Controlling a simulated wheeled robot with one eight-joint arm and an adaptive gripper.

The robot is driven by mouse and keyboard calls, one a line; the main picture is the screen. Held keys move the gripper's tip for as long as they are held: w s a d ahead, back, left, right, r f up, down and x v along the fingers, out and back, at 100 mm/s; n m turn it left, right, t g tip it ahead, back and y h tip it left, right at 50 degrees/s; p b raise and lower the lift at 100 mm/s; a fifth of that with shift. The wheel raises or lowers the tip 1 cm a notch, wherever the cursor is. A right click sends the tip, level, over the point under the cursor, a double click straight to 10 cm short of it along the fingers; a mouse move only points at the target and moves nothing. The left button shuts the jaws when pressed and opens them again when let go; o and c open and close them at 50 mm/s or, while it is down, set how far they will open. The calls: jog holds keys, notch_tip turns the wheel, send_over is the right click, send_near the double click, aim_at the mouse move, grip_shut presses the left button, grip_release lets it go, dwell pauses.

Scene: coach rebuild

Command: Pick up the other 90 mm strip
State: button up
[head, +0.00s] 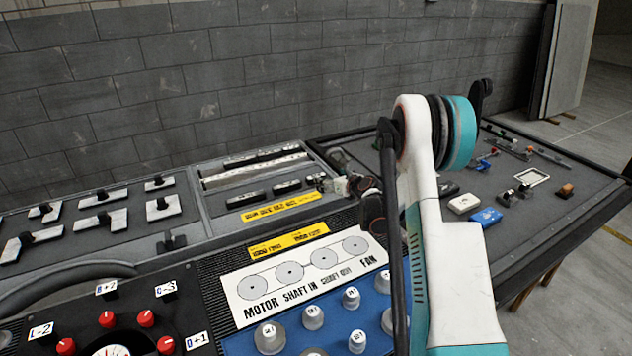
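A grey tray (204,212) in the middle of the bench holds strips. A long pale strip (255,170) lies across it, with dark strips (262,155) behind and shorter dark pieces (287,187) in front. I cannot read which is 90 mm. My white and teal arm rises at the right of centre and hides part of the bench. Dark and pale parts beside the tray's right edge may be my gripper (340,186). They are small and partly behind the arm, so its fingers and any hold are unclear.
Pale plates with black handles (100,220) fill the left tray. A panel of red knobs (146,319) and a blue board with grey pegs (312,317) are in front. A dark table at right carries a blue block (485,218), a white block (463,204) and small parts.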

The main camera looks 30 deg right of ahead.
aim_at(325, 177)
jog(key=b+x, duration=0.1)
jog(key=x, duration=0.4)
jog(key=shift+w+f, duration=0.15)
jog(key=shift+w, duration=0.05)
jog(key=b+x, duration=0.1)
jog(key=x, duration=0.1)
jog(key=b+x, duration=0.1)
jog(key=x, duration=0.2)
jog(key=shift+s+a+f, duration=0.1)
jog(key=shift+a+f, duration=0.05)
jog(key=shift+f, duration=0.25)
jog(key=shift+r, duration=0.1)
jog(key=c, duration=0.8)
